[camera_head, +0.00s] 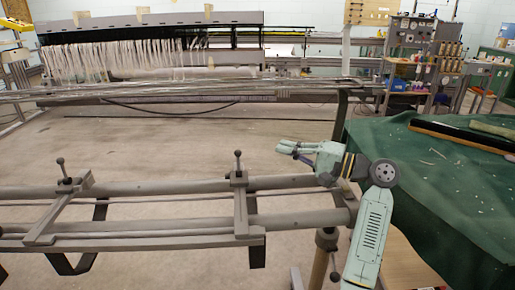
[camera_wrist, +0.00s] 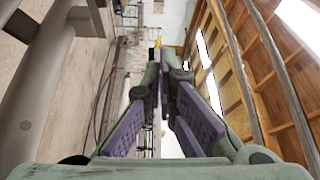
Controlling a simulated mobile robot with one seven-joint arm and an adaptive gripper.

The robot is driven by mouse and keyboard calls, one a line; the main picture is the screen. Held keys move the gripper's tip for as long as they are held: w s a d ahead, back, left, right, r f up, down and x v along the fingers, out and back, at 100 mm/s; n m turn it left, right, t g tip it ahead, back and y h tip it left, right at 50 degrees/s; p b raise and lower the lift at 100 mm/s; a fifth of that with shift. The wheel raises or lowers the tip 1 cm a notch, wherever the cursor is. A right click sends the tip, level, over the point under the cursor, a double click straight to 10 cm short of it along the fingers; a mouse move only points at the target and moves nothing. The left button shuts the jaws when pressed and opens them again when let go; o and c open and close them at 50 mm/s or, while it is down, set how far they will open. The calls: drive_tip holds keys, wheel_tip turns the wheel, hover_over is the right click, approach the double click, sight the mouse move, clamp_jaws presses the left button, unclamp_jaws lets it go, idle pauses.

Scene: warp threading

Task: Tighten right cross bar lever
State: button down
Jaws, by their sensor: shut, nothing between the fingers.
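The right cross bar (camera_head: 241,205) spans the horizontal grey rails in the head view. The gripper is shut and empty. In the wrist view its purple-padded fingers (camera_wrist: 163,62) come together at the tips. I cannot make out the lever clearly in the wrist view.
A left cross bar (camera_head: 58,212) with its own lever (camera_head: 62,170) sits further along the rails. A green-covered table (camera_head: 430,185) stands at the right. A loom with pale threads (camera_head: 130,58) is at the back. The floor (camera_head: 170,145) between is clear.

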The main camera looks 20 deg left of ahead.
sight(238, 163)
drive_tip(key=s+a+p, duration=0.2)
drive_tip(key=a+p, duration=0.2)
drive_tip(key=a, duration=0.5)
drive_tip(key=shift+s, duration=0.2)
drive_tip(key=shift+a, duration=0.2)
drive_tip(key=shift+s+d+r+n+b, duration=0.15)
drive_tip(key=shift+n+b, duration=0.25)
drive_tip(key=shift+b, duration=0.2)
